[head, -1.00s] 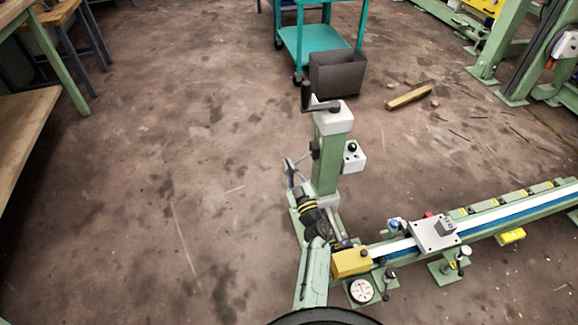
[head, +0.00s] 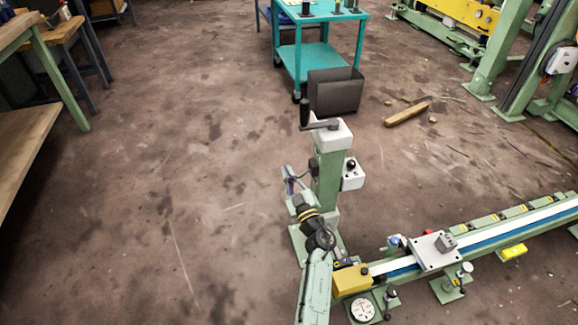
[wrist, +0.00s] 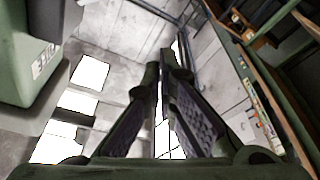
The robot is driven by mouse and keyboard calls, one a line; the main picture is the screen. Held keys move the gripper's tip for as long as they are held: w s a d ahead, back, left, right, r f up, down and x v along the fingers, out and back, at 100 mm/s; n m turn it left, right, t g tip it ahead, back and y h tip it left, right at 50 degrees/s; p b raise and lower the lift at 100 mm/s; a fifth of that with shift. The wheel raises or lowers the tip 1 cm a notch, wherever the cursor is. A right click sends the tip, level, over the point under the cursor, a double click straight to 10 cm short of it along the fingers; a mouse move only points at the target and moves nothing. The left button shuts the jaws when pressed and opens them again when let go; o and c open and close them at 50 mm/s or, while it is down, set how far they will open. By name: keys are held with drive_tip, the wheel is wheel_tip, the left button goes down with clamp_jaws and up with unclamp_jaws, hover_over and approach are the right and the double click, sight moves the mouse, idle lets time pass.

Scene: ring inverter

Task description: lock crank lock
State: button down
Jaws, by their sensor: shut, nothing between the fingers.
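A crank (head: 322,125) with an upright black handle (head: 305,112) sits on the white head of a green column (head: 326,180). A black knob shows on the pale box (head: 352,174) at the column's right. In the head view my black wrist with yellow bands (head: 306,211) is just below the lever; the fingertips are hard to make out.
A green rail with a grey carriage (head: 436,249), a yellow block (head: 352,280) and a dial (head: 362,310) lies at the right. A dark bin (head: 335,90) and teal cart (head: 322,62) stand behind. A pale green block (wrist: 30,50) is close at left in the wrist view.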

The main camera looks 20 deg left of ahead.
wheel_tip(320, 180, up, 5)
idle(0.7)
